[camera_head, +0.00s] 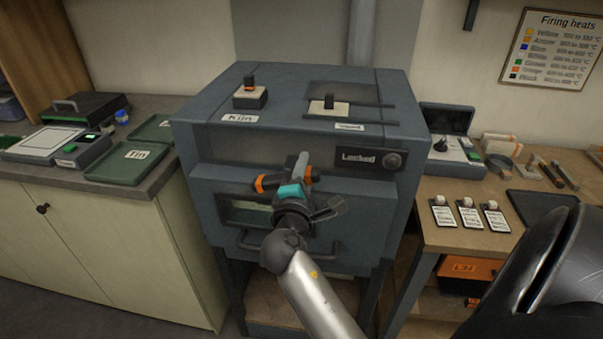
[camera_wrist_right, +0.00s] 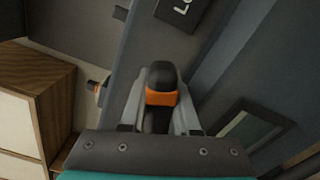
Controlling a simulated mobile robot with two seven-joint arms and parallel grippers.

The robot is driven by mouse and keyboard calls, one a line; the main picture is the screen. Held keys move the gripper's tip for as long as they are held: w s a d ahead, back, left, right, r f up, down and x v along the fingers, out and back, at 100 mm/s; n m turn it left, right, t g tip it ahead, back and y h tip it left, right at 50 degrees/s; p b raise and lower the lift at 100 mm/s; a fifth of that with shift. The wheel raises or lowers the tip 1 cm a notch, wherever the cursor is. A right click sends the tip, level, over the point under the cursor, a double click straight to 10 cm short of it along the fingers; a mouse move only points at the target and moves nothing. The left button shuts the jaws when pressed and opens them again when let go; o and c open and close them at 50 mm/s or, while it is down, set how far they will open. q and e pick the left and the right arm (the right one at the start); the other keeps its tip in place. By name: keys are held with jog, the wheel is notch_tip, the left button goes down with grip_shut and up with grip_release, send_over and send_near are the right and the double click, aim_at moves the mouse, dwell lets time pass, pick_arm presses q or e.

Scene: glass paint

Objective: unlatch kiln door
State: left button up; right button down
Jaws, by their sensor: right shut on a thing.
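The kiln (camera_head: 290,140) is a dark blue-grey box in the middle of the head view. A sign on its front reads "Locked" (camera_head: 357,158). Below and left of the sign is the latch handle (camera_head: 265,183), black with orange bands, lying roughly level across the front. My right gripper (camera_head: 298,176) is shut on the handle and hides its middle. In the right wrist view, the fingers (camera_wrist_right: 160,108) stand on both sides of the handle's black and orange end (camera_wrist_right: 161,88). The kiln door window (camera_head: 247,215) is partly hidden by my wrist. My left gripper is not in view.
Two switches, one at a "Kiln" label (camera_head: 249,97) and one further right (camera_head: 328,107), stand on the kiln top. Green trays (camera_head: 132,160) lie on the left counter. The right bench holds label cards (camera_head: 468,214) and tools; an orange bin (camera_head: 470,268) sits below.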

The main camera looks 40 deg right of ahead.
jog(key=shift+d+f+m+b, duration=0.1)
jog(key=shift+f+m+b, duration=0.2)
jog(key=shift+m+b, duration=0.55)
jog(key=shift+f+m+b, duration=0.3)
jog(key=shift+m+b, duration=0.2)
jog(key=shift+m, duration=0.55)
jog(key=c, duration=0.6)
grip_release()
jog(key=shift+f, duration=0.1)
jog(key=shift+c, duration=0.2)
